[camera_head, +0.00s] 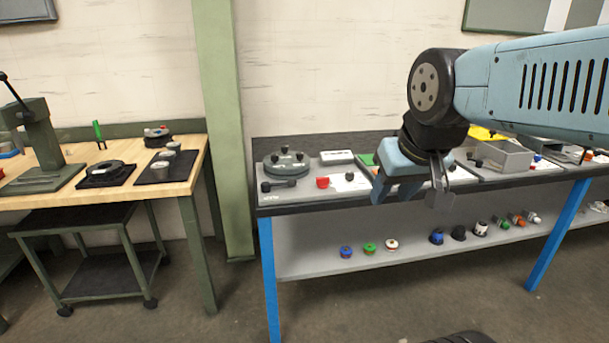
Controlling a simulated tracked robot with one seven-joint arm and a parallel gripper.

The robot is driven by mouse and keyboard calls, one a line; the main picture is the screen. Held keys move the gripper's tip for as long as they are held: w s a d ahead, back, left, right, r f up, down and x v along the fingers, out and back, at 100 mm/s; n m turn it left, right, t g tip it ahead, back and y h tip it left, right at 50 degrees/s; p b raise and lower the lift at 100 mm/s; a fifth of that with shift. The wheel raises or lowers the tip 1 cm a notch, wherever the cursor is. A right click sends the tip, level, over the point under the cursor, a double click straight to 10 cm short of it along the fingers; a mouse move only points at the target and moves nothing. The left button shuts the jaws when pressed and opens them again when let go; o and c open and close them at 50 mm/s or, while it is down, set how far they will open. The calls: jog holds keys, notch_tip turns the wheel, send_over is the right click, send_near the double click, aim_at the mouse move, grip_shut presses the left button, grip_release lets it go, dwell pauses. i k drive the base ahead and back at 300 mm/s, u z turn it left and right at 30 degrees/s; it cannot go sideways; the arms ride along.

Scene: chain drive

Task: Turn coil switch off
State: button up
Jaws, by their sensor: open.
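I cannot tell for sure which part is the coil switch. At the left end of the right bench, a grey panel (272,197) carries a round dark unit (286,164) with several black knobs. A black lever (285,184) lies in front of that unit, pointing sideways. White lettering by it is too small to read. A red part (323,182) sits just right of the lever. My gripper (411,197) is open and empty. It points down over the bench's front edge, right of the lever and apart from it, and hides part of the bench middle.
A grey bin (503,156) and small parts stand on the bench right of my gripper. Several coloured parts lie on the lower shelf (330,262). A green post (222,130) stands between this bench and a wooden workbench (185,180) with a press (40,145).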

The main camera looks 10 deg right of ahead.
aim_at(322, 181)
jog(key=z, duration=0.05)
jog(key=i, duration=0.85)
jog(key=u, duration=0.05)
